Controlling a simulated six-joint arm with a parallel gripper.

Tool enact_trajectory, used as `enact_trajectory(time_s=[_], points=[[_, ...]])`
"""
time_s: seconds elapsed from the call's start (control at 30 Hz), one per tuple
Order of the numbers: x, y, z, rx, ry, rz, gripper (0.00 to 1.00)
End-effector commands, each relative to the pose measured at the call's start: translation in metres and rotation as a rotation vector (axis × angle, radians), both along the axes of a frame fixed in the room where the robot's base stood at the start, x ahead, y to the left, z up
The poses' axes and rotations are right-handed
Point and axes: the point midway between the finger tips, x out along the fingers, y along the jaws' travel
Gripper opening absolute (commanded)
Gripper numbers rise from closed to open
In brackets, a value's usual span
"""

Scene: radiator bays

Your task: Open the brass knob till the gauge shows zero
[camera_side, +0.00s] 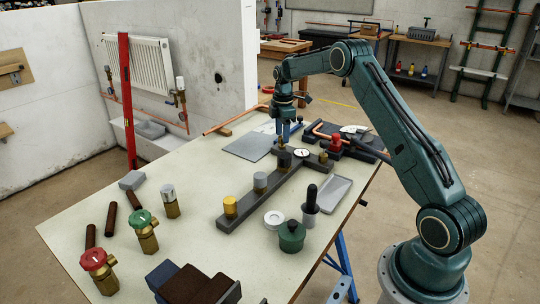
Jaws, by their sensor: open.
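A dark bar-shaped manifold (245,213) lies across the table. A yellow, brass-coloured knob (230,203) stands upright at its near left end. A grey knob (260,181) stands farther along the bar, then a dark knob (284,158). A round white-faced gauge (301,153) sits beside the dark knob; its reading is too small to tell. My gripper (285,138) points down just above the dark knob, well beyond the yellow knob. It is open. Whether its fingers touch or surround the dark knob is hard to see.
Red (94,260) and green (140,218) handled valves stand at the table's left. A green round pot (292,235), a black-handled tool (310,205) and a grey tray (331,193) lie right of the bar. A red-topped fitting (335,143) stands behind.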

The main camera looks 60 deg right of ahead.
Motion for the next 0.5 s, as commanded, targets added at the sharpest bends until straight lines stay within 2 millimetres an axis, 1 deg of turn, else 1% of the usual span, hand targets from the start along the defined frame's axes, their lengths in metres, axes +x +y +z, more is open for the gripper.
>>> enact_trajectory(time_s=[0.27, 0.5], points=[[0.001, 0.000, 0.039, -0.002, -0.003, 0.000, 0.49], [0.000, 0.000, 0.081, -0.001, -0.004, 0.000, 0.49]])
